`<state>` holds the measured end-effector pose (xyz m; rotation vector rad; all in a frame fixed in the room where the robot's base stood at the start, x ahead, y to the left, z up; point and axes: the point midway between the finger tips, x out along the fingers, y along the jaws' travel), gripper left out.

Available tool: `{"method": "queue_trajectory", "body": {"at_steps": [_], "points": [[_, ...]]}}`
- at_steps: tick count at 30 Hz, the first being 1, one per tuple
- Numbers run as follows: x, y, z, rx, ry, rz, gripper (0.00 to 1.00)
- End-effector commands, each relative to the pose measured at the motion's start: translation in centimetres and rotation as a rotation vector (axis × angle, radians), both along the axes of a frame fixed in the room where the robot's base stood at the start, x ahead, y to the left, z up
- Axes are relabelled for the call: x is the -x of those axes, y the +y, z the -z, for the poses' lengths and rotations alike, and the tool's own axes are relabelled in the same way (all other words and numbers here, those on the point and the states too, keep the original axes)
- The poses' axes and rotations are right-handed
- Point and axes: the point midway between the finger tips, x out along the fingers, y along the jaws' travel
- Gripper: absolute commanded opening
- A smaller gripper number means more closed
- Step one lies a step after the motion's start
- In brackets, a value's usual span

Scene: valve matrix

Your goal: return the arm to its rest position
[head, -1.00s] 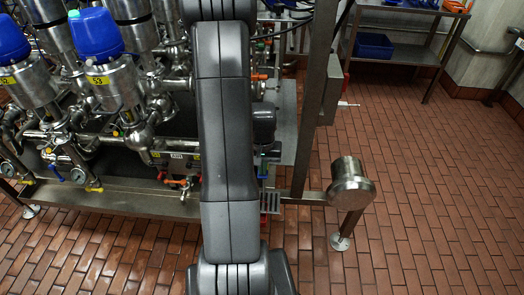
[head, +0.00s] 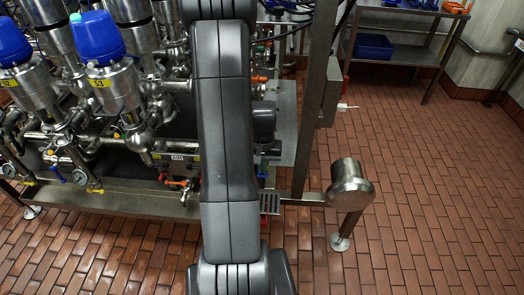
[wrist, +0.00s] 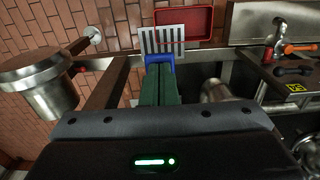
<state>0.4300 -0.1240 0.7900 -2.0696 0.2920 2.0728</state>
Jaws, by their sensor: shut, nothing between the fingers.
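My arm (head: 225,130) stands upright through the middle of the head view, dark grey, with its lower links folded. My gripper (wrist: 160,62) shows in the wrist view with its green fingers and blue tips together, nothing between them. The fingertips appear in front of a slotted metal grate; I cannot tell the gap. In the head view the gripper is mostly hidden by the arm.
The valve rack (head: 110,200) with blue-capped valves (head: 97,34) fills the left. A steel cylinder (head: 350,182) sticks out on the rack's right. A red tray (wrist: 185,22) lies beyond the grate (wrist: 175,42). Tiled floor (head: 430,180) is clear at right.

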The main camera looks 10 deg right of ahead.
Motion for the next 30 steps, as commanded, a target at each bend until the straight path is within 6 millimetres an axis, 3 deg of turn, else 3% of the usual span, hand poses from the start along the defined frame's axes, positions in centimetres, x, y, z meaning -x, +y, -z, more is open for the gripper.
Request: {"method": "queue_trajectory", "body": {"at_steps": [1, 6, 30], "points": [[-0.1, 0.0, -1.5, 0.001, -0.003, 0.0, 0.0], [-0.1, 0.0, -3.8, 0.001, -0.002, 0.0, 0.0], [0.2, 0.8, -4.7, -0.003, -0.021, -0.015, 0.0]]}}
